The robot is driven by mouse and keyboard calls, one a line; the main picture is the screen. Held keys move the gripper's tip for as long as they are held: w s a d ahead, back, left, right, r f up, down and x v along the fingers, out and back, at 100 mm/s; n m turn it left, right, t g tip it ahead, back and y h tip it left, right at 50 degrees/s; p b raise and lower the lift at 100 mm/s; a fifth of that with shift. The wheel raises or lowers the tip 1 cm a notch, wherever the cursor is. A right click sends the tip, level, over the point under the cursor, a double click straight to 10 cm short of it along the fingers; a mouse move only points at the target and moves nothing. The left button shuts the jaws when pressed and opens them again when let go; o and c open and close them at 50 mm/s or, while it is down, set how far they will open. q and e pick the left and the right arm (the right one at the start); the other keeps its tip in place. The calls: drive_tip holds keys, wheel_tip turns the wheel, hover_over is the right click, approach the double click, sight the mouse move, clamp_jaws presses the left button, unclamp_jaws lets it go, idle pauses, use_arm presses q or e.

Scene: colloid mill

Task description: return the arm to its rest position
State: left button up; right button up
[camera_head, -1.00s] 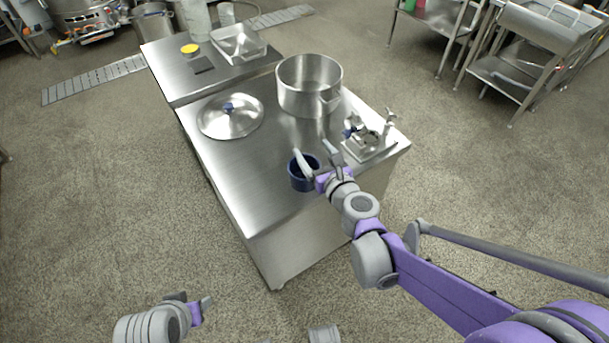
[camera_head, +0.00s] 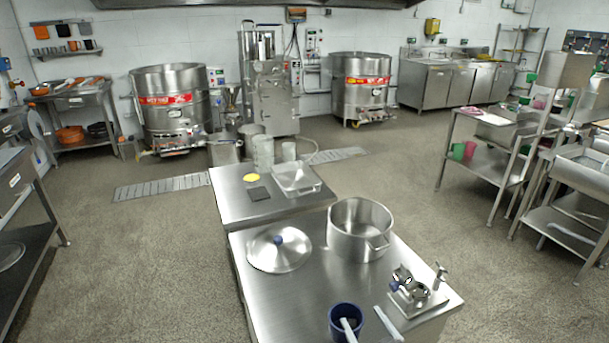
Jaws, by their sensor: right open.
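Only the fingertips of my right gripper (camera_head: 360,315) show, at the bottom edge of the head view. They are two pale fingers spread apart with nothing seen between them. The left finger overlaps the dark blue cup (camera_head: 345,307) on the steel table; I cannot tell whether it is inside or above the cup. The other finger is just right of the cup, over the tabletop. The rest of my right arm is below the picture. My left gripper is out of view.
The steel table (camera_head: 262,308) holds a lid (camera_head: 278,257), a large pot (camera_head: 345,244) and a metal clamp-like device (camera_head: 418,300) close right of the fingers. A clear tray (camera_head: 296,180) stands farther back. Open floor (camera_head: 150,260) lies left, with a rack (camera_head: 478,165) at right.

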drive_tip(key=s+a+f+n+g+y, duration=0.1)
drive_tip(key=s+a+f+n+g, duration=0.15)
drive_tip(key=s+n, duration=0.45)
drive_tip(key=s+a+f+n+g+y, duration=0.1)
drive_tip(key=s+a+f+n+g, duration=0.15)
drive_tip(key=n, duration=0.85)
drive_tip(key=s+d+f+n+g+h, duration=0.2)
drive_tip(key=s+d+n+g+h, duration=0.15)
drive_tip(key=s+n, duration=0.3)
drive_tip(key=s+d+f+n+g+h, duration=0.2)
drive_tip(key=s+d+n, duration=0.25)
drive_tip(key=n, duration=0.35)
use_arm(q)
wheel_tip(320, 180, up, 14)
drive_tip(key=w+p, duration=0.2)
drive_tip(key=p, duration=1.1)
drive_tip(key=shift+r+t, duration=0.15)
drive_tip(key=shift+t, duration=0.15)
use_arm(e)
wheel_tip(320, 180, up, 14)
drive_tip(key=w, duration=0.1)
drive_tip(key=shift+w+a, duration=0.15)
drive_tip(key=shift+w, duration=0.15)
drive_tip(key=shift+s+t+y, duration=0.1)
drive_tip(key=shift+t+y, duration=0.15)
